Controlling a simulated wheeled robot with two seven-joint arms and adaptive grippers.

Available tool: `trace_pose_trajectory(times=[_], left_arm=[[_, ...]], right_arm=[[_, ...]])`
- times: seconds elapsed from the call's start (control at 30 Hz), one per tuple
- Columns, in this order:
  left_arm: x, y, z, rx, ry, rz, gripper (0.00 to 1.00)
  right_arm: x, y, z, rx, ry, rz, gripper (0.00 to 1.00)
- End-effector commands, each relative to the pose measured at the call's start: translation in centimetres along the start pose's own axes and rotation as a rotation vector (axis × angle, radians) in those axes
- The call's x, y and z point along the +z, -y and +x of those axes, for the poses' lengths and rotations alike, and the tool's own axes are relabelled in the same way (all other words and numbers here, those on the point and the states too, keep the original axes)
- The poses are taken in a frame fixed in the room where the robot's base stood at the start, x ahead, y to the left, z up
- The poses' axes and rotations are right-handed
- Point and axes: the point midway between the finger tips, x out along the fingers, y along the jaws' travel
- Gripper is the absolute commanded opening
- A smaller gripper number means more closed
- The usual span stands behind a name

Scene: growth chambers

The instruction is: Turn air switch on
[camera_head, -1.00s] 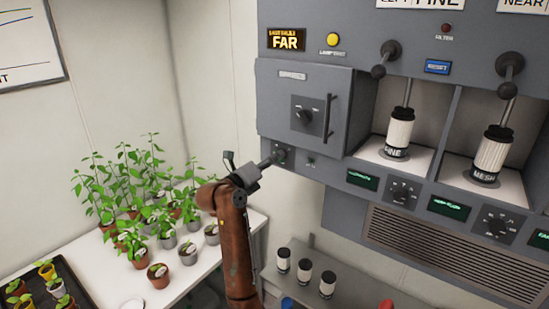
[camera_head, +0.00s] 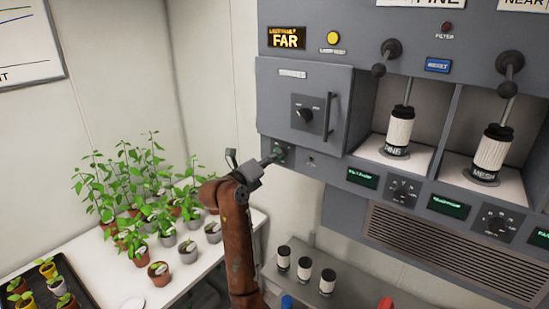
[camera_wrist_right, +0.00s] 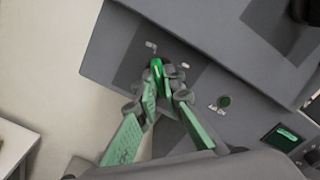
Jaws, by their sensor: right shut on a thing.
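My left gripper is not in view.
A small round control (camera_wrist_right: 225,101) sits beside the switch plate. The door (camera_head: 305,95) has a knob and a bar handle. Filter canisters (camera_head: 399,132) stand in open bays to the right. Potted plants (camera_head: 157,274) crowd the white table at left. Small jars (camera_head: 304,268) stand below.

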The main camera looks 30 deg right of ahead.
Motion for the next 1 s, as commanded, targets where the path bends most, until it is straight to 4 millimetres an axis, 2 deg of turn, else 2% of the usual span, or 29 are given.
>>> trace_pose_trajectory(times=[0.27, 0.47, 1.0], left_arm=[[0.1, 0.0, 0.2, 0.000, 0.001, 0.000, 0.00], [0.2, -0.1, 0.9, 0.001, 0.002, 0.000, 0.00], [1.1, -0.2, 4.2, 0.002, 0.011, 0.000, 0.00]], right_arm=[[0.0, -0.1, -0.1, 0.001, 0.001, 0.029, 0.00], [0.0, -0.1, -0.1, 0.001, 0.001, 0.127, 0.00], [-0.1, -0.2, -0.1, 0.001, 0.001, 0.614, 0.00]])
